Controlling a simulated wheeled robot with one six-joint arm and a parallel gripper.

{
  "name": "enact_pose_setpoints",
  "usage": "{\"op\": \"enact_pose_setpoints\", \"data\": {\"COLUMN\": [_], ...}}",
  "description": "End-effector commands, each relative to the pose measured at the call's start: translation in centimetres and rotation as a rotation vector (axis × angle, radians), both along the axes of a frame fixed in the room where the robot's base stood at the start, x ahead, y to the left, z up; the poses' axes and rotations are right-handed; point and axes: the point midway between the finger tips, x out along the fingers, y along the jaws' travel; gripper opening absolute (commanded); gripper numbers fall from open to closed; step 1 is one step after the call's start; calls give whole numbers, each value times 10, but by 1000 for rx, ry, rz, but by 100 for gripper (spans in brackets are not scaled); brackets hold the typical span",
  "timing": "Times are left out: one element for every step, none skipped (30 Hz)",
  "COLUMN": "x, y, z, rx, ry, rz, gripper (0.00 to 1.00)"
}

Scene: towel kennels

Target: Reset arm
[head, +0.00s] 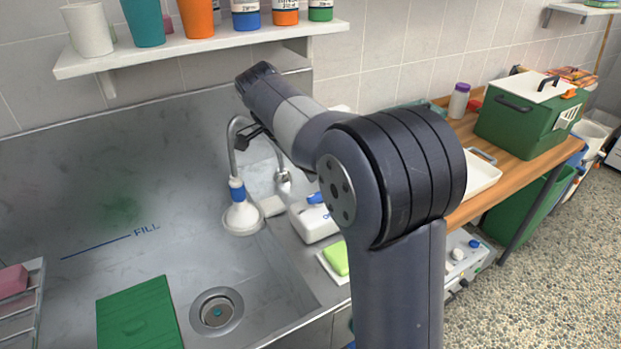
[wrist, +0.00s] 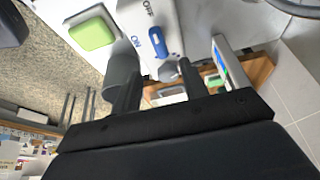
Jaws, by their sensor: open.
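My gripper (wrist: 154,72) shows in the wrist view with its two dark fingers apart and nothing between them. In the head view my arm rises in front of the counter and bends left over the sink's back edge. The same white box (head: 312,224) stands on the counter to the left of my arm, beside a green sponge (head: 338,257). The sponge also shows in the wrist view (wrist: 93,33).
A shelf (head: 200,45) with cups and bottles hangs above. A wooden bench (head: 515,165) with a green case (head: 530,115) stands right.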

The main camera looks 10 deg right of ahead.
Motion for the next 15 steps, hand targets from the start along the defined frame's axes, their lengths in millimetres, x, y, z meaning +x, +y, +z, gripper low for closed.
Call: {"op": "enact_pose_setpoints", "data": {"x": [0,-1,-1,-1,-2,-2,-2,-2,-2,-2,-2,-2,-2,-2,-2], "y": [2,3,4,5,5,6,6,6,6,6,6,6,6,6,5], "z": [6,8,11,12,13,14,14,15,15,14,14,14,14,14,14], "rx": [1,0,0,0,0,0,0,0,0,0,0,0,0,0,0], "ry": [-2,-1,-1,-1,-1,0,0,0,1,1,1,1,1,1,1], "rz": [1,0,0,0,0,0,0,0,0,0,0,0,0,0,0], "gripper": [42,42,42,42,42,42,42,42,42,42,42,42,42,42,42]}}
